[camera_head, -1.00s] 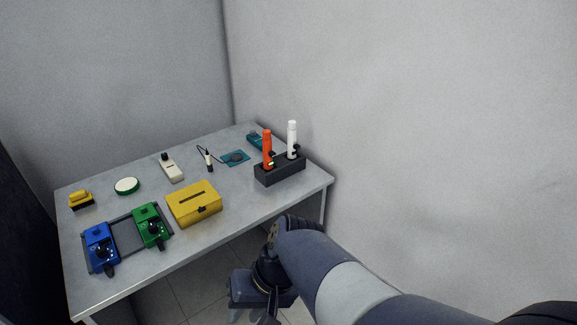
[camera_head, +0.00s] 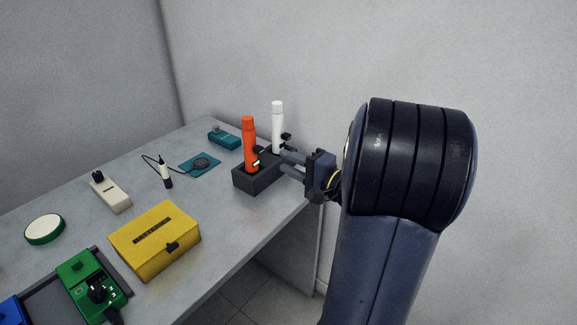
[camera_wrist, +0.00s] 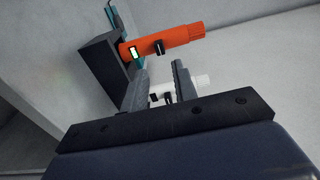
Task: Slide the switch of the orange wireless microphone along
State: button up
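The orange microphone (camera_head: 249,140) stands upright in a dark holder (camera_head: 257,182) near the table's right end. In the wrist view the orange microphone (camera_wrist: 168,42) lies across the upper middle, with a dark switch knob (camera_wrist: 158,47) and a small lit green display (camera_wrist: 134,52) on its body. My gripper (camera_head: 286,160) is at the holder's right side, by the white microphone (camera_head: 277,125). In the wrist view my gripper's two fingers (camera_wrist: 160,80) are apart, with the orange microphone beyond their tips and part of the white microphone (camera_wrist: 190,84) behind them. I see no contact with the orange microphone.
A yellow box (camera_head: 154,240), a green device (camera_head: 92,285), a grey device (camera_head: 110,192), a small microphone (camera_head: 166,176) with a cable, a teal pad (camera_head: 200,164) and a teal device (camera_head: 224,138) are on the table (camera_head: 228,229). The wall is close behind the holder.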

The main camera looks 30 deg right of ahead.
aim_at(262, 151)
jog(key=p+x, duration=0.2)
jog(key=x, duration=0.5)
jog(key=shift+w+a, duration=0.3)
jog(key=shift+s, duration=0.1)
grip_shut()
